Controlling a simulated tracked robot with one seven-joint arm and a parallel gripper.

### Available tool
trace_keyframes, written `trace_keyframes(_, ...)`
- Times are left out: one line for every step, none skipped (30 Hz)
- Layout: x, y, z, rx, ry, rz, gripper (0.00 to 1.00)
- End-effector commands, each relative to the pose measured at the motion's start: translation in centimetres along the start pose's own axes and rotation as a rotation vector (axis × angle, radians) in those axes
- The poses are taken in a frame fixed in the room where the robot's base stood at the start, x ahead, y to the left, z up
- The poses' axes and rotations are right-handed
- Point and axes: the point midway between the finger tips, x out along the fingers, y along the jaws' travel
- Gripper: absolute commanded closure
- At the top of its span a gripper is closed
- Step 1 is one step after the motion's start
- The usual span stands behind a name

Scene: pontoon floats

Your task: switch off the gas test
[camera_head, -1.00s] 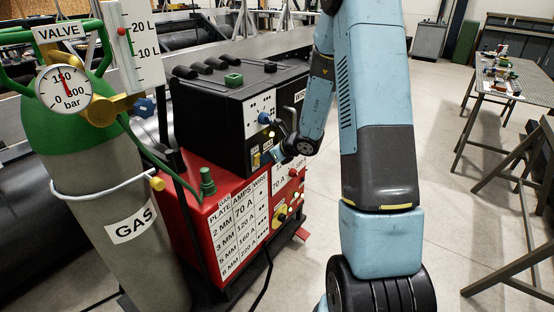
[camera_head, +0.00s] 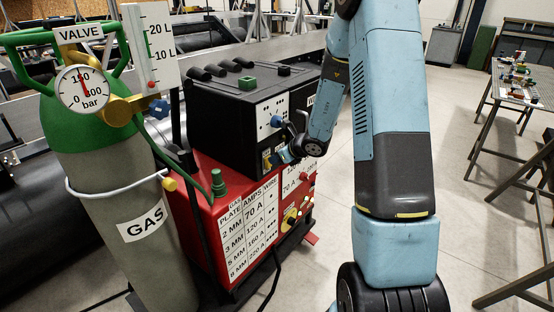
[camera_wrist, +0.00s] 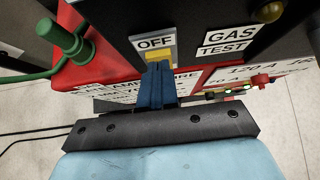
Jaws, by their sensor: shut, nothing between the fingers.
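The gas test switch is a yellow rocker (camera_wrist: 158,54) in a grey frame on the black box, with an OFF label (camera_wrist: 156,42) above and a GAS TEST label (camera_wrist: 228,40) to its right. My gripper (camera_wrist: 158,72) is shut, its blue fingertips at the rocker's lower part and hiding some of it; I cannot tell whether they touch. In the head view my gripper (camera_head: 277,159) is at the front of the black box (camera_head: 232,120). The flow meter (camera_head: 152,45) has its red ball low, near the bottom of the scale.
A grey-green GAS cylinder (camera_head: 130,200) with a gauge (camera_head: 83,92) stands left. A red welder base (camera_head: 205,225) with a settings chart carries the black box. A green hose fitting (camera_wrist: 68,40) stands left of the switch. Floor to the right is clear up to metal tables.

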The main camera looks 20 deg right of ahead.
Motion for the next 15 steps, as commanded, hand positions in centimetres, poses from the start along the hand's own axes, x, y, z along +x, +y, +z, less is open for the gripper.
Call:
trace_keyframes(-0.1, 0.0, 0.1, -0.001, -0.001, 0.000, 1.00)
trace_keyframes(-0.1, 0.0, 0.2, -0.002, -0.001, 0.000, 1.00)
trace_keyframes(-0.2, 0.0, 0.3, -0.002, -0.001, 0.000, 1.00)
trace_keyframes(-0.3, 0.0, 0.4, -0.003, -0.001, 0.000, 1.00)
trace_keyframes(-0.3, 0.1, 0.5, -0.003, -0.001, 0.000, 1.00)
trace_keyframes(-0.5, 0.1, 0.7, -0.002, -0.002, 0.000, 1.00)
trace_keyframes(-0.5, 0.1, 0.8, -0.002, -0.002, 0.000, 1.00)
trace_keyframes(-0.6, 0.1, 0.9, -0.002, -0.002, 0.000, 1.00)
trace_keyframes(-0.7, 0.1, 1.0, -0.002, -0.002, 0.001, 1.00)
trace_keyframes(-0.8, 0.1, 1.1, -0.003, -0.002, 0.001, 1.00)
trace_keyframes(-0.8, 0.1, 1.1, -0.003, -0.002, 0.001, 1.00)
trace_keyframes(-0.9, 0.1, 1.2, -0.003, -0.001, 0.001, 1.00)
trace_keyframes(-0.9, 0.1, 1.2, -0.002, -0.001, 0.002, 1.00)
trace_keyframes(-0.9, 0.1, 1.2, -0.002, -0.001, 0.002, 1.00)
trace_keyframes(-0.9, 0.1, 1.3, -0.002, -0.001, 0.002, 1.00)
